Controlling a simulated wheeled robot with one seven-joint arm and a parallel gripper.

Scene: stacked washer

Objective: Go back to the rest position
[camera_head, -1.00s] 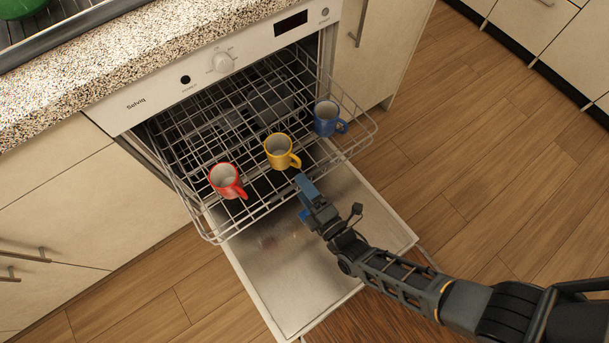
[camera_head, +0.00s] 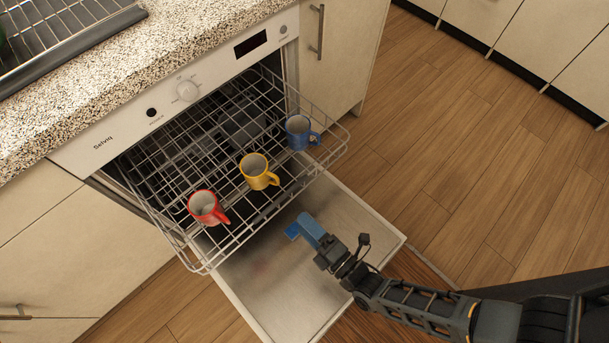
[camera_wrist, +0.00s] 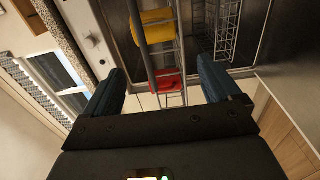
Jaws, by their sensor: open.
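My gripper (camera_head: 303,229) is over the open dishwasher door (camera_head: 285,285), in front of the pulled-out rack. In the wrist view its two blue fingers (camera_wrist: 160,95) are spread wide with nothing between them. The wire rack (camera_head: 205,240) holds a red mug (camera_head: 206,208), a yellow mug (camera_head: 258,172) and a blue mug (camera_head: 299,132). The gripper is apart from all of the mugs. The wrist view also shows the yellow mug (camera_wrist: 158,25) and the red mug (camera_wrist: 168,82) beyond the fingers.
The dishwasher front panel (camera_head: 150,110) sits under a speckled countertop (camera_head: 100,85) with a dish rack (camera_head: 60,35) at the back left. Cabinets (camera_head: 545,40) stand at the far right. The wooden floor (camera_head: 450,140) to the right is clear.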

